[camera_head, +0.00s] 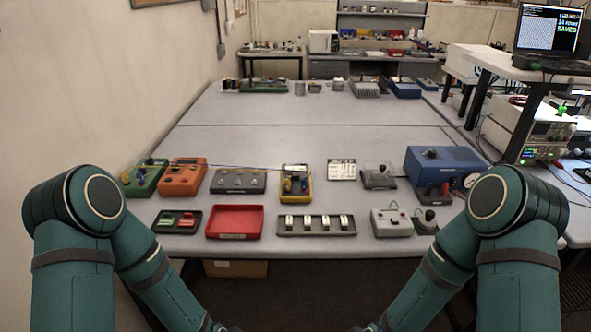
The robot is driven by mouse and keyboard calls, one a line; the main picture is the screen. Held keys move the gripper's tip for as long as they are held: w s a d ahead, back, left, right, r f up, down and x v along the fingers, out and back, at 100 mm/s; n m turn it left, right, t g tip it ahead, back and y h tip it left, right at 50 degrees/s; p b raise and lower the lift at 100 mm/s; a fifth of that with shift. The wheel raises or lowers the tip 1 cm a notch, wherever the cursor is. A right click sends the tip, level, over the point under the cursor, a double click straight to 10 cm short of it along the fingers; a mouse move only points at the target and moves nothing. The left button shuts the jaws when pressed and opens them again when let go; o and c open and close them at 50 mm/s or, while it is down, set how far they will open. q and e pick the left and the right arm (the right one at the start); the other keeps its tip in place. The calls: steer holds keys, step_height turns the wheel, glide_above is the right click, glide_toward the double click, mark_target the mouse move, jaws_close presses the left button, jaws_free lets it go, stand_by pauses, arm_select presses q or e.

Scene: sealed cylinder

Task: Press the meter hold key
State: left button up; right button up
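An orange box (183,177) with a dark panel on top stands at the left of the near table. A yellow box (296,186) with small parts on its face stands near the middle. A green box (144,178) is left of the orange one. I cannot tell for sure which of these is the meter, and no hold key can be made out at this size. My two arms come in from the lower left and lower right and run down towards the bottom edge. Both grippers are out of the picture, away from the boxes on the table.
In the front row are a dark tray with red and green pieces (177,230), a red tray (234,235), a grey strip with switches (316,234) and a grey button box (392,230). A blue box with a gauge (440,162) is at right. The table's middle (300,133) is clear.

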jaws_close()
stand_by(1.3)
